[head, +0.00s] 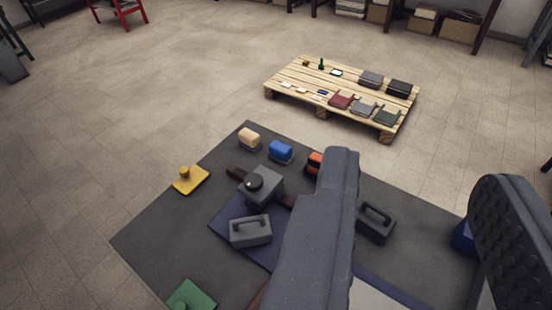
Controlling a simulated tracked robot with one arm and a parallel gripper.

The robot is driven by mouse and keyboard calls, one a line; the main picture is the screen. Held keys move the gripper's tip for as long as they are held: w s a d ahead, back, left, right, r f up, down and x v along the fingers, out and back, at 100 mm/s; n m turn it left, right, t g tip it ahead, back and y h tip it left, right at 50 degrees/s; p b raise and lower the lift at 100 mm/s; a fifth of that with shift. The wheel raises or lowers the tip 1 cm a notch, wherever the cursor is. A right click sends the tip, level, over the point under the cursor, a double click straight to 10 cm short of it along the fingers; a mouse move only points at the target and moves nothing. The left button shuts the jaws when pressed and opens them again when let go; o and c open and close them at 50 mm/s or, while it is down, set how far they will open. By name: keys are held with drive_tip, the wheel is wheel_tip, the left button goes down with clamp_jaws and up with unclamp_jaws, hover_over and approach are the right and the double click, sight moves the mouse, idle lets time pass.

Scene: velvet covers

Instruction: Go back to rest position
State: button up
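My gripper (425,225) shows large in the lower right of the head view. Its two grey fingers stand wide apart, and the right one shows a dark ribbed pad. I see nothing held between them. Past the fingers lies a dark mat (150,235) on the floor with several objects on it. A grey block with a handle (250,231) sits on a blue sheet (222,226) left of the left finger. Another dark block with a handle (375,224) shows in the gap between the fingers, farther down on the mat. The left finger hides part of the mat.
A grey box with a round black knob (263,187) sits mid-mat. Beige (249,138), blue (280,151) and orange (315,162) blocks line the far side. Yellow (191,180) and green (191,298) pieces lie leftward. A wooden pallet (290,75) holds folded velvet pieces.

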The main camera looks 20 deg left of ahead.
wheel_tip(320, 180, up, 4)
drive_tip(key=p, duration=0.4)
idle(0.9)
